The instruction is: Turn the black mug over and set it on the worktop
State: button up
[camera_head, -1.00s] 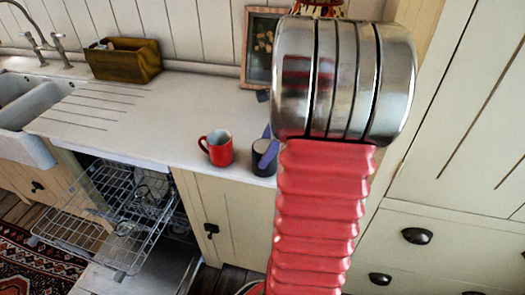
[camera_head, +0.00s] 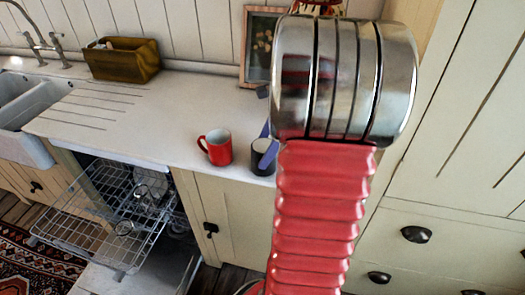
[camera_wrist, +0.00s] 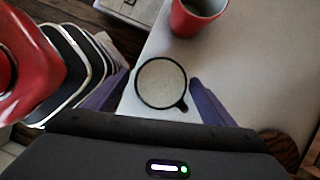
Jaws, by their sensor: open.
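The black mug (camera_wrist: 160,82) stands on the white worktop (camera_wrist: 235,60) near its front edge. In the wrist view its pale round face, ringed in black, points up at me, with the handle at lower right. I cannot tell for sure whether that face is the base or the inside. My gripper (camera_wrist: 163,92) is open, with one purple finger on each side of the mug; I cannot tell whether either touches it. In the head view the black mug (camera_head: 259,162) is partly hidden behind a purple finger and my arm.
A red mug (camera_head: 217,147) stands upright just left of the black one. An open dishwasher with a pulled-out rack (camera_head: 105,215) is below the worktop. A wooden box (camera_head: 122,60) and a framed picture (camera_head: 259,45) are at the back. The left worktop is clear.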

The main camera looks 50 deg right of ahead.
jog(key=v, duration=1.1)
jog(key=shift+s+d+r, duration=0.1)
dwell(0.4)
jog(key=w+a+r+n+h, duration=0.1)
jog(key=w+a+n+h, duration=0.15)
jog(key=a+n, duration=1.25)
jog(key=s+a+f+n+t, duration=0.1)
jog(key=s+a+n, duration=0.1)
jog(key=a+n, duration=0.4)
jog(key=s+a+f+n+t, duration=0.1)
jog(key=a+n, duration=0.5)
jog(key=a, duration=0.8)
jog(key=shift+s+f, duration=0.5)
jog(key=shift+s, duration=0.8)
